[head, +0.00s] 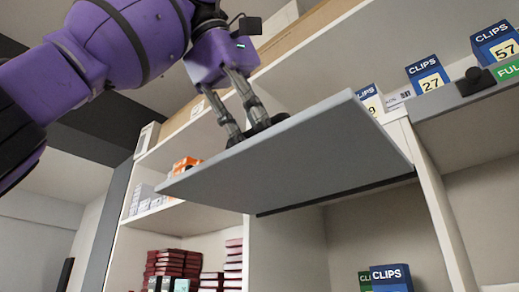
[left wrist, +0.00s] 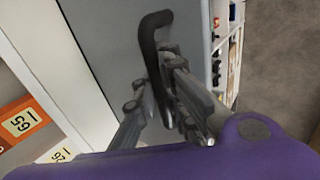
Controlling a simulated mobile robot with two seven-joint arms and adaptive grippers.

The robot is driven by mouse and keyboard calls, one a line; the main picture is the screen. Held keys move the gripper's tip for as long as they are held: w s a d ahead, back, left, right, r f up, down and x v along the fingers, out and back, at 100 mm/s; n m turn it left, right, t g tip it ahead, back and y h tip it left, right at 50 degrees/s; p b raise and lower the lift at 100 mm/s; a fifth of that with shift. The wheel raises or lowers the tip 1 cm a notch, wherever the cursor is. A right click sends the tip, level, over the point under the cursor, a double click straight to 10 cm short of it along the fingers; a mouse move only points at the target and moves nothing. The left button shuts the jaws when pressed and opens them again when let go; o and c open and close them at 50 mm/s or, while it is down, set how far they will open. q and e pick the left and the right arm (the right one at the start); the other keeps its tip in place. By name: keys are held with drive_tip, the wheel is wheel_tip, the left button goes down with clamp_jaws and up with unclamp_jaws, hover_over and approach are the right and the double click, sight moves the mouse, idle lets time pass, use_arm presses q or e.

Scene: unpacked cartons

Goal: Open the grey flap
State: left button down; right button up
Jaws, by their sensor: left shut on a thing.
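The grey flap (head: 300,160) juts out from the white shelf unit in the head view, its broad underside showing. The compartment (head: 290,245) below it is open to view. My left gripper (head: 258,126) is at the flap's upper side, near its outer edge. In the left wrist view, its fingers (left wrist: 158,88) are shut on the dark curved handle (left wrist: 153,38) of the grey flap, whose panel also fills the upper middle there (left wrist: 110,30). The fingertips are partly hidden by the flap in the head view. My right gripper is in neither view.
Blue CLIPS boxes (head: 428,76) stand on the upper shelf at the right, and another (head: 391,278) stands below the flap. Dark red stacks (head: 172,264) fill a lower left compartment.

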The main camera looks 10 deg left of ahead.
use_arm(q)
drive_tip(key=shift+s+r, duration=0.1)
drive_tip(key=shift+r, duration=0.1)
idle(0.3)
drive_tip(key=c, duration=2.1)
unclamp_jaws()
drive_tip(key=shift+s+a, duration=0.2)
drive_tip(key=shift+s, duration=0.05)
drive_tip(key=shift+w+d, duration=0.15)
drive_tip(key=shift+w, duration=0.1)
drive_tip(key=shift+f, duration=0.1)
